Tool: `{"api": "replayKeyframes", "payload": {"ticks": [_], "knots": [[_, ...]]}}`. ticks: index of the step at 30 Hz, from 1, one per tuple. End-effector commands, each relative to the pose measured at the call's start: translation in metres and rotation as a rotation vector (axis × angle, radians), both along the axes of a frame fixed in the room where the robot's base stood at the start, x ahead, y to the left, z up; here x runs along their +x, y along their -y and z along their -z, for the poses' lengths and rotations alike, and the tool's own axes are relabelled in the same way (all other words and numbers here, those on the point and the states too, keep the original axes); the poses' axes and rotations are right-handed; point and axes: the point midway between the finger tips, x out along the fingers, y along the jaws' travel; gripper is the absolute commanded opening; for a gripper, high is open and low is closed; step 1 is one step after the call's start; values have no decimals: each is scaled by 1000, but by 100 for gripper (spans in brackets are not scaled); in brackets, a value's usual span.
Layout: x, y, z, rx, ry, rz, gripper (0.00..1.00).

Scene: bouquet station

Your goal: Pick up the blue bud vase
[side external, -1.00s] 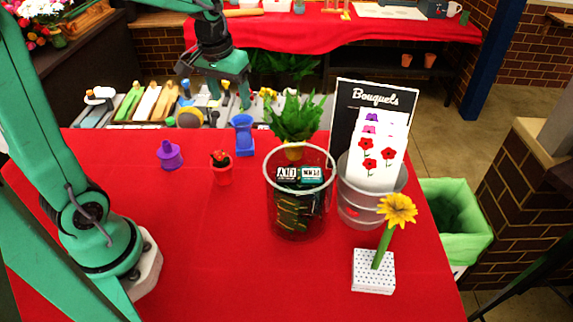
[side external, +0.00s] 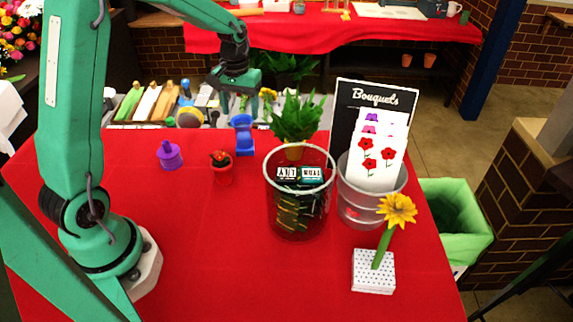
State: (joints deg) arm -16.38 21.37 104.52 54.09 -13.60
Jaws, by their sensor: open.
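The blue bud vase (side external: 242,136) stands upright on the red table near its back edge, between a small red flower pot and a green leafy plant. My gripper (side external: 240,108) points down just above the vase in the side external view. Its fingers are open, one on either side of the vase's top as seen in the picture. I cannot tell whether the fingers touch the vase. The whole vase body below the fingers shows.
A purple object (side external: 170,156) and a red pot with a flower (side external: 221,168) stand left of the vase. A leafy plant (side external: 296,122) and a clear bucket (side external: 299,215) stand to the right. A white dotted block (side external: 373,272) holds a yellow flower.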

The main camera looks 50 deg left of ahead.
Motion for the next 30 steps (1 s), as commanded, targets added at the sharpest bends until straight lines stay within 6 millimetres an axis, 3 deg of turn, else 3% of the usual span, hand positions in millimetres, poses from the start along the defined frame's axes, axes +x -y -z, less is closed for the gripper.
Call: {"api": "replayKeyframes", "payload": {"ticks": [6,17,30], "knots": [[0,0,18,-1,-2,1,65],[0,1,27,0,-1,1,65],[2,1,70,0,-2,1,65]]}}
